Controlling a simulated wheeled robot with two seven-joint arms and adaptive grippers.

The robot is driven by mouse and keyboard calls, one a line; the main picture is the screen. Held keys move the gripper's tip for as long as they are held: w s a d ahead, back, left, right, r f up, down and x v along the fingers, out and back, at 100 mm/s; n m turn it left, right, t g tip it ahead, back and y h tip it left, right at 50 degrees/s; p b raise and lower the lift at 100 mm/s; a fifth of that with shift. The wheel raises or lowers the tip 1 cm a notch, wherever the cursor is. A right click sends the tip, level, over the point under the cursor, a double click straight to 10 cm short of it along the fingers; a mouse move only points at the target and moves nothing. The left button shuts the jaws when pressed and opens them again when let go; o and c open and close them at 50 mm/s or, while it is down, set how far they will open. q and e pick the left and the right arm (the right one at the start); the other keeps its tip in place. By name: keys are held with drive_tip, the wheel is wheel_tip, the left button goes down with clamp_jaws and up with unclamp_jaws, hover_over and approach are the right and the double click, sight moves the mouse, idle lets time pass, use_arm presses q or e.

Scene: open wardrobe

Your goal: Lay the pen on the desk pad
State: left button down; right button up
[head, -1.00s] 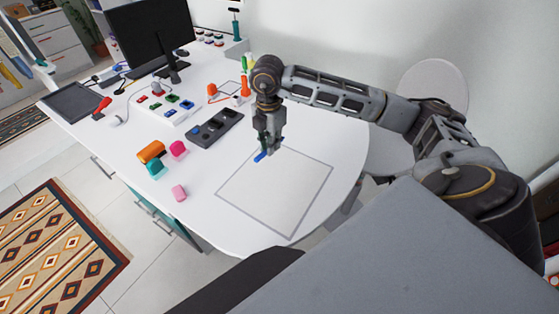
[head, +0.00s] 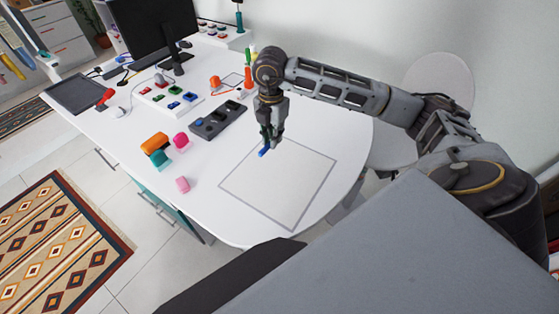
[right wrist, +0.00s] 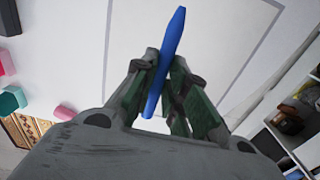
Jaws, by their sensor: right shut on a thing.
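A blue pen (right wrist: 166,62) is held between the fingertips of my right gripper (right wrist: 163,68) in the right wrist view. In the head view only a short blue part of the pen (head: 264,152) shows below my right gripper (head: 272,140). The desk pad is a square with a grey outline (head: 313,197) on the white desk. I cannot tell whether the pen touches the surface. My left gripper is not in view.
Pink (head: 182,184), teal (head: 160,157) and orange (head: 155,142) blocks stand near the desk's left edge. A monitor (head: 152,27) stands at the back. The pad's middle is clear.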

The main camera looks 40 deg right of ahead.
drive_tip(key=shift+f, duration=0.1)
hover_over(273, 164)
drive_tip(key=shift+f+p, duration=0.3)
drive_tip(key=shift+f, duration=2.1)
drive_tip(key=shift+f+p, duration=0.35)
drive_tip(key=shift+f, duration=2.15)
drive_tip(key=shift+f, duration=0.1)
drive_tip(key=o, duration=0.8)
drive_tip(key=shift+c, duration=0.2)
wheel_tip(273, 164, up, 12)
drive_tip(key=shift+r+b, duration=0.15)
drive_tip(key=shift+b, duration=0.4)
